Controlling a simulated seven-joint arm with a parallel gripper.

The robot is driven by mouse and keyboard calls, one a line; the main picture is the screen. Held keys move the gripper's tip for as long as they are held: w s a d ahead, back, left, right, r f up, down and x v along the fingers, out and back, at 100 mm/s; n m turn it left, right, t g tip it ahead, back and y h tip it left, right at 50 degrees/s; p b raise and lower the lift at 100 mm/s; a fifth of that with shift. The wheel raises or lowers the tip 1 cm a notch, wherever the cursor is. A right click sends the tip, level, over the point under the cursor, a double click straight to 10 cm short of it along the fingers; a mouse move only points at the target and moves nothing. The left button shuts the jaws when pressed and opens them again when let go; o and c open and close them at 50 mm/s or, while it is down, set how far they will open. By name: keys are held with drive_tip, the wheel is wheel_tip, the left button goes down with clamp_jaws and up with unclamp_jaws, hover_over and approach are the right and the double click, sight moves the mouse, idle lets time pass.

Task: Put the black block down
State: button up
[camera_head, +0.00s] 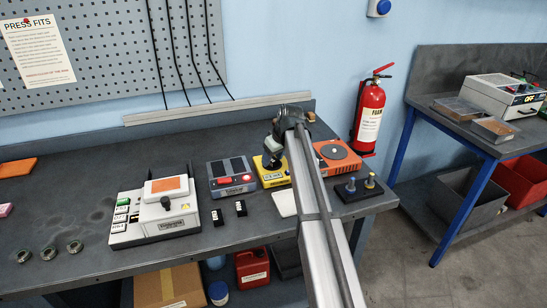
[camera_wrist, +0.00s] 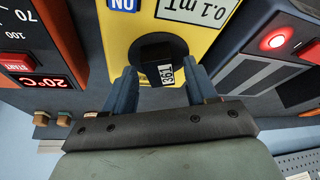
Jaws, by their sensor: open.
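In the wrist view a black block (camera_wrist: 158,46) with a white label sits at the yellow device (camera_wrist: 197,20), which has a blue tag and a "0.1 mT" display. My gripper (camera_wrist: 160,75) is open, with one finger on each side of the block and visible gaps between. In the head view my gripper (camera_head: 274,151) is over the yellow device (camera_head: 273,179); the block there is mostly hidden or too small to tell apart. Two other small black blocks with white labels, a left one (camera_head: 217,217) and a right one (camera_head: 240,208), stand on the bench.
A grey device (camera_head: 231,174) with a red button stands left of the yellow one, an orange device (camera_head: 336,155) right of it. A black stand (camera_head: 361,190) with pegs is at the bench's right end. A white console (camera_head: 155,215) is further left. Bare bench (camera_head: 98,180) lies beyond.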

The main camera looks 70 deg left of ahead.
drive_tip(key=v, duration=1.2)
idle(0.4)
